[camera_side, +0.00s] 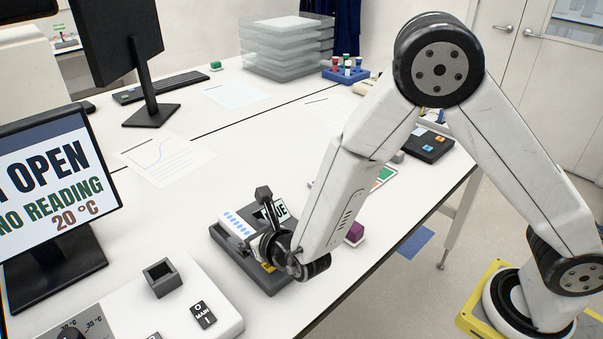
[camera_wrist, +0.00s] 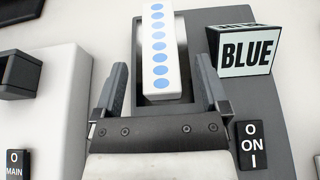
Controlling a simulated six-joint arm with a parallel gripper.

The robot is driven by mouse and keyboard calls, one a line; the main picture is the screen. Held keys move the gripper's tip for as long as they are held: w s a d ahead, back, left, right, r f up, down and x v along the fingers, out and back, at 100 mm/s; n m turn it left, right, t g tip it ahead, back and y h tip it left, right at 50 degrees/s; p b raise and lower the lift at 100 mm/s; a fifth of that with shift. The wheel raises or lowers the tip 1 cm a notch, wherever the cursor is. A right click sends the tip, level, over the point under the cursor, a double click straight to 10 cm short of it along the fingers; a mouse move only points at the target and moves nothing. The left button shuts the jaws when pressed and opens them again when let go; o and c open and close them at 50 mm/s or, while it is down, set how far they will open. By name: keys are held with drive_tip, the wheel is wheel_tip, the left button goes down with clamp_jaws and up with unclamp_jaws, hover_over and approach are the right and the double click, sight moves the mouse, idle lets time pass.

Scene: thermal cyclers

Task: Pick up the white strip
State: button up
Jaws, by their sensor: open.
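The white strip (camera_wrist: 159,50) has a row of blue dots along its top. It lies in a dark grey block (camera_wrist: 200,30) that bears a sign reading BLUE (camera_wrist: 246,52). In the side view the strip (camera_side: 238,224) shows on the block (camera_side: 221,242), partly hidden by my arm. My gripper (camera_wrist: 163,85) is open, with one finger on each side of the strip's near end in the wrist view. I cannot tell how high the fingers are relative to the strip. In the side view my gripper (camera_side: 257,240) is down at the block, its fingers partly hidden.
A white unit (camera_side: 130,300) with a small dark open box (camera_side: 162,278) and a MAIN switch (camera_side: 203,315) stands to the left. A monitor (camera_side: 55,190) stands behind it. A purple block (camera_side: 355,234) lies right of my wrist.

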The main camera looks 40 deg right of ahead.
sight(243, 229)
drive_tip(key=shift+x, duration=1.7)
drive_tip(key=shift+r, duration=0.1)
clamp_jaws()
drive_tip(key=shift+r, duration=0.1)
drive_tip(key=shift+r, duration=4.9)
